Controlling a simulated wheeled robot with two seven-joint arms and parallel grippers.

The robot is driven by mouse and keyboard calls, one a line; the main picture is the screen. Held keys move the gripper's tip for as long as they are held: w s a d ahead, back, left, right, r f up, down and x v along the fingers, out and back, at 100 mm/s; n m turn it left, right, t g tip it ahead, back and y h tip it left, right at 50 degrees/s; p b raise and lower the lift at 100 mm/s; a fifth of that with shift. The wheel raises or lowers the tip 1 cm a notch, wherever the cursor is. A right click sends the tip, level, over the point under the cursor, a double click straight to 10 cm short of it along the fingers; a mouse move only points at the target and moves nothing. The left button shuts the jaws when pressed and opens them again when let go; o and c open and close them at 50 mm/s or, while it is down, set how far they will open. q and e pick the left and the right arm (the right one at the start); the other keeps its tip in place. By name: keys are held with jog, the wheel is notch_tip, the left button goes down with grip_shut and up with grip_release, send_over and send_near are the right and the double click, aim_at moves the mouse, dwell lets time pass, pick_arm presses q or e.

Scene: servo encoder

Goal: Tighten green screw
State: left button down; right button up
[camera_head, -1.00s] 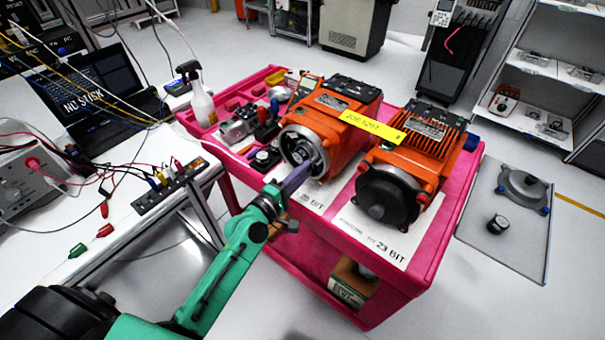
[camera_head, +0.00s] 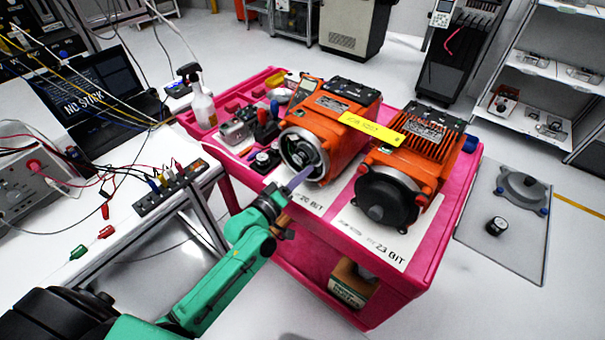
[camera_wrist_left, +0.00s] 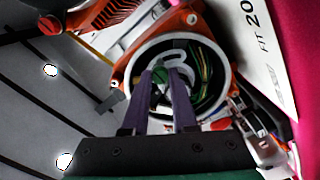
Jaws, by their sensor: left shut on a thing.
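The open round housing of the left orange servo motor (camera_head: 330,115) faces my left gripper (camera_head: 308,172) in the head view. In the left wrist view, the purple fingers of that gripper (camera_wrist_left: 161,74) reach into the round housing (camera_wrist_left: 215,60). The small green screw (camera_wrist_left: 160,76) shows between the fingertips, and they are shut on it. The fingertips partly hide the screw and its seat. In the head view, the screw itself cannot be made out. My right gripper is in neither view.
The motor stands on a pink cart (camera_head: 425,262) beside a second orange motor (camera_head: 415,150) with a black cover. A yellow label strip (camera_head: 371,129) bridges both motors. Tools and a spray bottle (camera_head: 200,100) are at the cart's left. A white bench (camera_head: 110,220) stands left.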

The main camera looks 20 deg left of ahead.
pick_arm(q)
jog(key=shift+f, duration=0.15)
jog(key=c, duration=0.7)
grip_release()
jog(key=b+v, duration=0.2)
jog(key=v, duration=1.2)
jog(key=shift+s+b, duration=0.3)
